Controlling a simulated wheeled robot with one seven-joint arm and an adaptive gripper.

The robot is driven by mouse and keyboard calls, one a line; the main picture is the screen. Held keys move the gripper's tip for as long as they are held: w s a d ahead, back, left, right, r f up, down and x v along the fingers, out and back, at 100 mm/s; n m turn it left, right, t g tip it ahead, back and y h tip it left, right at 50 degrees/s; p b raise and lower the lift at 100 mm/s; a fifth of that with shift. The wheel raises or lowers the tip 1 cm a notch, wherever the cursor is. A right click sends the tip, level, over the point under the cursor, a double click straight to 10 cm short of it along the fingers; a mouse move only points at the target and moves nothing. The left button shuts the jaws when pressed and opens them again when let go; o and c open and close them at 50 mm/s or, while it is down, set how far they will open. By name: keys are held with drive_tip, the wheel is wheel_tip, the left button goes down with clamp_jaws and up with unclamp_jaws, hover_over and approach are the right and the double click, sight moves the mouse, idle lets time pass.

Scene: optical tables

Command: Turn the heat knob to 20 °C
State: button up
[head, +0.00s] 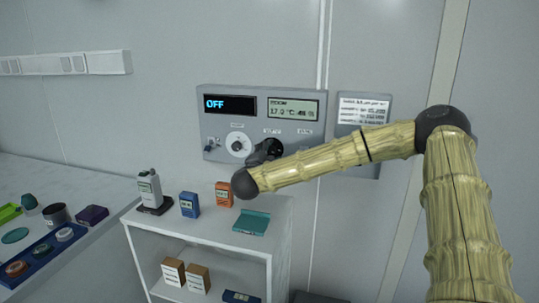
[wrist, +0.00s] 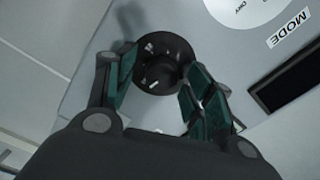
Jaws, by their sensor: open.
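The grey wall control panel (head: 212,101) carries a blue "OFF" display (head: 229,104) and a room display (head: 293,108) that seems to read 17.0 °C. Below them are a white dial (head: 238,145) and a black knob (head: 279,143), which I take for the heat knob, partly hidden by my gripper (head: 263,152). In the wrist view the black knob (wrist: 165,65) lies between the spread fingers of my gripper (wrist: 160,72), with white marks on its face. The fingers stand apart; contact is unclear. Its setting is too small to read.
The white dial (wrist: 243,8) marked "MODE" lies beside the knob in the wrist view. A grey notice plate (head: 364,108) hangs right of the panel. Below stands a white shelf (head: 211,232) bearing an orange device (head: 224,194), a blue device (head: 190,205) and a teal item (head: 252,222).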

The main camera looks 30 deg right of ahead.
drive_tip(key=shift+a, duration=0.1)
drive_tip(key=v, duration=1.1)
drive_tip(key=shift+s+a, duration=0.25)
drive_tip(key=shift+s, duration=0.1)
